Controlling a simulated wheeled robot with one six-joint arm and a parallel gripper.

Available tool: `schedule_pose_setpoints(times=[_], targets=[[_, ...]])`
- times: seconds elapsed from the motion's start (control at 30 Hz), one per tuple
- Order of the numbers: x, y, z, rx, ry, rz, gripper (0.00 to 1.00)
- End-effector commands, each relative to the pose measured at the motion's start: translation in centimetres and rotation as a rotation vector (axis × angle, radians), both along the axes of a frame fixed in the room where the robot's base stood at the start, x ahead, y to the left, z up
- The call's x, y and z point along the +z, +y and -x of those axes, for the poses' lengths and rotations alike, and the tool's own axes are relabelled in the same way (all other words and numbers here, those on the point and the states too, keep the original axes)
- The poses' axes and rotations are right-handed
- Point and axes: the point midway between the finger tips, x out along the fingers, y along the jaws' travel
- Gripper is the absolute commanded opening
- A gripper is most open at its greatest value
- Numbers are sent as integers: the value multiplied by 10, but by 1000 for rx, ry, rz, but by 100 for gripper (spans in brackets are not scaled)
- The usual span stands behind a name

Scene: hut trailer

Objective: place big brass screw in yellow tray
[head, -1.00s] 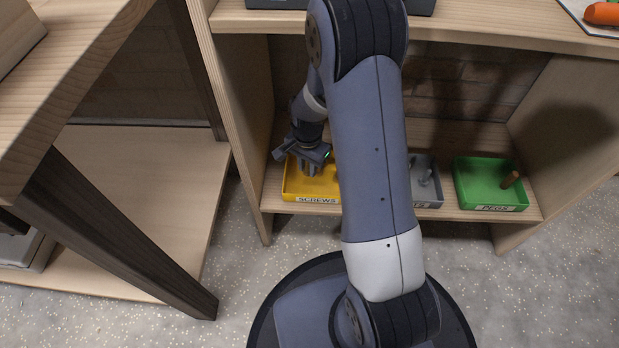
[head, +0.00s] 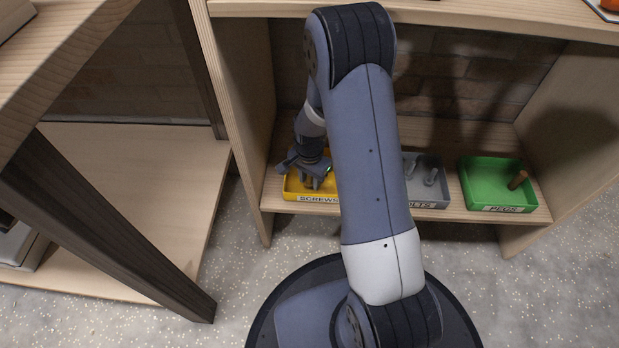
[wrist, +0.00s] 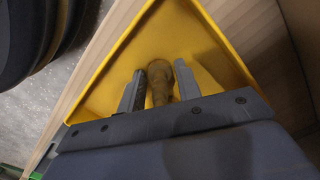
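The yellow tray (head: 292,188), labelled SCREWS, sits on the low shelf at the left end of the tray row. In the wrist view its yellow walls and floor (wrist: 112,75) surround the fingertips. My gripper (head: 316,180) points down inside the tray's outline. In the wrist view my gripper (wrist: 160,88) has a finger close along each side of the big brass screw (wrist: 160,84) and appears shut on it. The screw is over the tray floor; whether it touches the floor I cannot tell. The screw is hidden in the head view.
A grey tray (head: 428,203) with grey bolts and a green tray (head: 500,200) with a brown peg stand to the right on the same shelf. The shelf's left upright (head: 232,110) is close to my gripper. An upper shelf board (head: 470,18) overhangs the trays.

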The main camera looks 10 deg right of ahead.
Motion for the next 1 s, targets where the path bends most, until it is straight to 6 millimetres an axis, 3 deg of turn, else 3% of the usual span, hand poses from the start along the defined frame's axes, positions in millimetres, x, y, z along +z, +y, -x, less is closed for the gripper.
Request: schedule_pose_setpoints(times=[0.13, 0.47, 1.0], targets=[[0, 0, 0, 0, 0, 0, 45], [7, 0, 0, 0, 0, 0, 45], [110, 0, 0, 0, -1, 0, 45]])
